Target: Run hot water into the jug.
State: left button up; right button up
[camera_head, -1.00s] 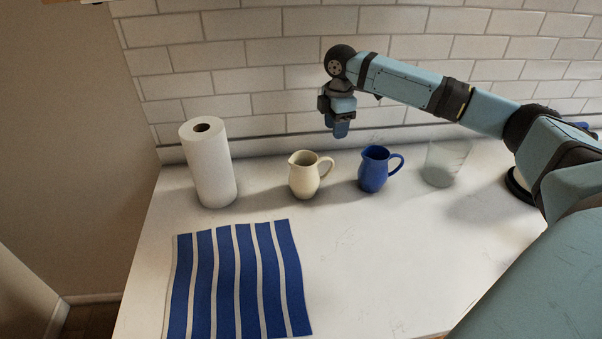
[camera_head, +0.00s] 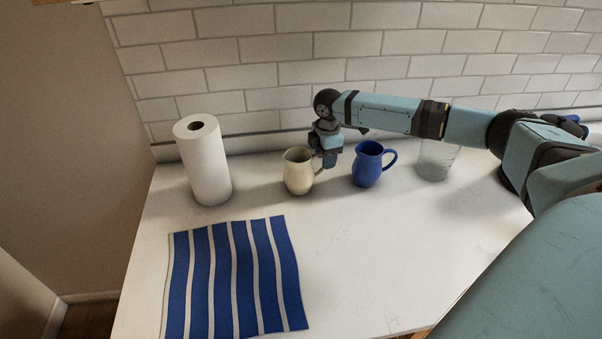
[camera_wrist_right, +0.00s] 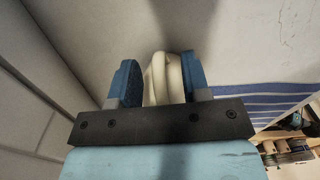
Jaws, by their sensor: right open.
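A cream jug (camera_head: 298,173) stands upright on the white counter, its handle side facing right. A blue jug (camera_head: 367,166) stands upright to its right. My right gripper (camera_head: 329,161) is low at the cream jug's handle, which it partly hides. In the right wrist view the two blue fingers of the gripper (camera_wrist_right: 158,82) are apart, on either side of the cream jug (camera_wrist_right: 160,75). I cannot tell whether a finger touches it. My left gripper is not in view, and no tap shows.
A paper towel roll (camera_head: 206,165) stands at the left. A blue-and-white striped cloth (camera_head: 236,278) lies at the front left. A clear glass (camera_head: 436,162) stands right of the blue jug, below my right arm. The tiled wall (camera_head: 250,77) bounds the back. The front middle counter (camera_head: 390,255) is clear.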

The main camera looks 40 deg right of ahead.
grip_shut()
jog(key=shift+r, duration=0.1)
notch_tip(320, 180, up, 20)
jog(key=shift+b, duration=0.35)
dwell(0.4)
